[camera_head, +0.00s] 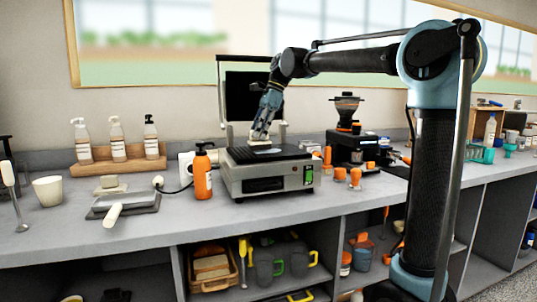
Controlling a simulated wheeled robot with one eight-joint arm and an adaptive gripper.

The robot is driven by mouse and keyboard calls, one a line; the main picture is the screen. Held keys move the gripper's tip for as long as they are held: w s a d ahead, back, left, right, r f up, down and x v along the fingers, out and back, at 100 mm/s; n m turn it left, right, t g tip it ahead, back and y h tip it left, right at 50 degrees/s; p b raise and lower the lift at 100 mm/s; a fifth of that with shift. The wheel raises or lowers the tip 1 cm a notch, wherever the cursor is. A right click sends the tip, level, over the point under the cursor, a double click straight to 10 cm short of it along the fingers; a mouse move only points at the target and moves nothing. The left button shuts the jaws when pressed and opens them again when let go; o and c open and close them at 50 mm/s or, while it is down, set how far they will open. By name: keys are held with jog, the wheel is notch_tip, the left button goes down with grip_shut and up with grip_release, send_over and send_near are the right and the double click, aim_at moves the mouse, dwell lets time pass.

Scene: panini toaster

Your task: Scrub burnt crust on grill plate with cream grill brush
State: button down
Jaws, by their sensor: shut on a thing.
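The panini toaster (270,180) stands on the counter with its lid (246,96) raised upright. Its dark ribbed grill plate (292,151) faces up. My gripper (262,136) is over the plate, pointing down, shut on the cream grill brush (266,150). Only a small pale part of the brush shows below the fingers, at the plate's surface; whether it touches cannot be told for sure. The burnt crust cannot be made out at this size.
An orange bottle (203,177) stands close to the toaster's left side. Several small orange-topped items (355,176) and a black coffee grinder (350,146) stand to the right. A dustpan-like tray (125,205) lies on the left counter, beside a cream cup (47,190).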

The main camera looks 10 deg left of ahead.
jog(key=shift+r, duration=0.1)
jog(key=shift+r, duration=1.95)
jog(key=shift+w, duration=0.1)
jog(key=w, duration=0.4)
jog(key=shift+w+d+r, duration=0.4)
jog(key=shift+f, duration=0.1)
jog(key=shift+f, duration=2.35)
jog(key=shift+s+d, duration=0.65)
jog(key=shift+s, duration=0.45)
jog(key=shift+s+d, duration=0.7)
jog(key=shift+s, duration=0.35)
jog(key=shift+s+d, duration=0.65)
jog(key=shift+s, duration=0.45)
